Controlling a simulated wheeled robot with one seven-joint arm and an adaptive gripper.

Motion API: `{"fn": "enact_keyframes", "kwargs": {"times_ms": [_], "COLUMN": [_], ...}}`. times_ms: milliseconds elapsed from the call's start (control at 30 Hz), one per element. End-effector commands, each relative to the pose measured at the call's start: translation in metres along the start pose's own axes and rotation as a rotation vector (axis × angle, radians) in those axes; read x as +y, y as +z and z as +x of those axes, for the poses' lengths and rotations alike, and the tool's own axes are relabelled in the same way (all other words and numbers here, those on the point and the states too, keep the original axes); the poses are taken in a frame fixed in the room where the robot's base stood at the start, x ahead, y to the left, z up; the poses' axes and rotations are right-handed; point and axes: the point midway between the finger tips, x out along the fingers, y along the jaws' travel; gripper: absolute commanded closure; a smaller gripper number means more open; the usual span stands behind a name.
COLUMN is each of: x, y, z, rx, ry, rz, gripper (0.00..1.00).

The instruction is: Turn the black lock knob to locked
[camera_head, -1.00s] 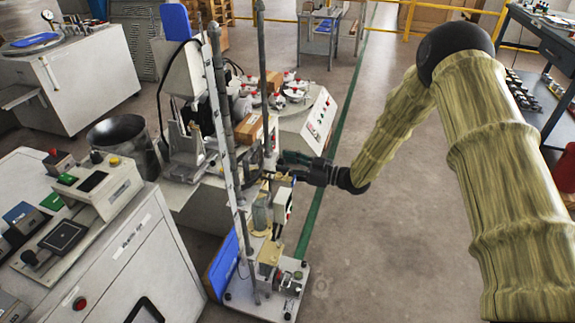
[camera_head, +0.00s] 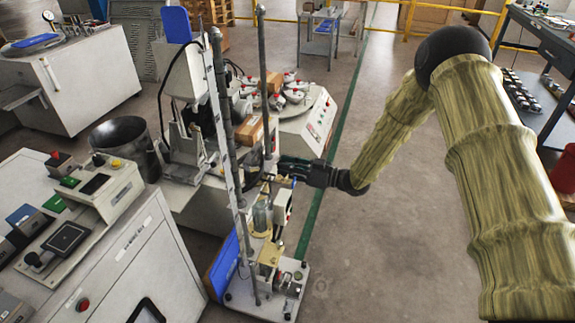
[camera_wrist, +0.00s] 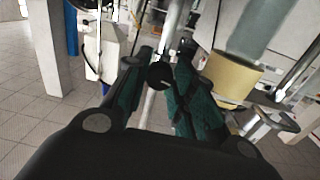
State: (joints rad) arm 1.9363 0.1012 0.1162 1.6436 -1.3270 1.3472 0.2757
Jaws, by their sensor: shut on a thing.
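The black lock knob (camera_wrist: 160,75) is a small round dark knob in the wrist view. It sits between the two dark green fingers of my gripper (camera_wrist: 165,58), in front of a light metal rod. My gripper is shut on the knob. In the head view my gripper (camera_head: 284,168) reaches in from the right to the upright test stand. The knob is hidden by the fingers and stand parts there. I cannot read whether the knob stands at locked.
The stand's white base plate (camera_head: 258,305) holds tall grey posts and a clear cylinder (camera_head: 262,215). A grey cabinet with controls (camera_head: 130,262) stands at left. A round machine with red-capped parts (camera_head: 305,120) is behind. Open floor (camera_head: 400,250) lies to the right.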

Motion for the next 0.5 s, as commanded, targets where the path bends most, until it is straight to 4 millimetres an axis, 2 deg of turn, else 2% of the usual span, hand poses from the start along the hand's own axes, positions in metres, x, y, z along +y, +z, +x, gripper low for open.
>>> {"fn": "enact_keyframes", "kwargs": {"times_ms": [500], "x": [-0.0004], "y": [-0.0027], "z": [-0.0004], "rx": [-0.016], "ry": [-0.002], "rz": [0.483], "gripper": [0.99]}}
